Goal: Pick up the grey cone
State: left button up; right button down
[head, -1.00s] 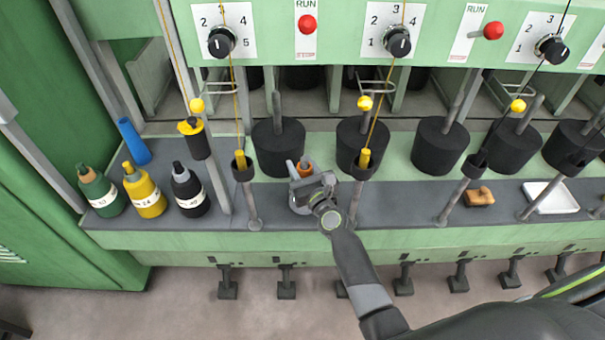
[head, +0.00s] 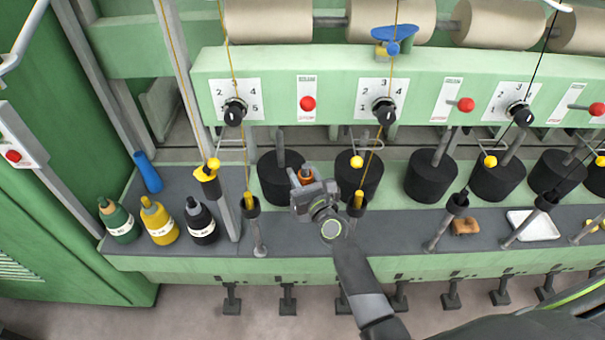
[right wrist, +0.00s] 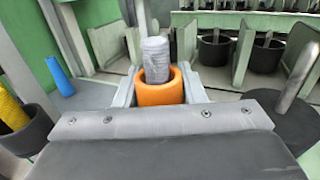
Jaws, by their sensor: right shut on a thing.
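The grey cone (right wrist: 156,58) shows in the right wrist view as a light grey rounded piece standing upright inside an orange ring (right wrist: 160,92). The fingers of my right gripper (right wrist: 158,98) are on both sides of the orange ring, shut on it. In the head view my right gripper (head: 310,194) is over the bench between two dark cups, with a bit of the orange ring (head: 303,175) showing behind it. The gripper hides most of the cone's lower part there. My left gripper is not in view.
Dark cups on posts (head: 252,209) flank the gripper. Black cans (head: 281,178) stand behind. A white tray (head: 533,225) lies at the right.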

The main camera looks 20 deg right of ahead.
jog(key=shift+r+p, duration=2.7)
jog(key=shift+r, duration=0.75)
jog(key=shift+f, duration=0.1)
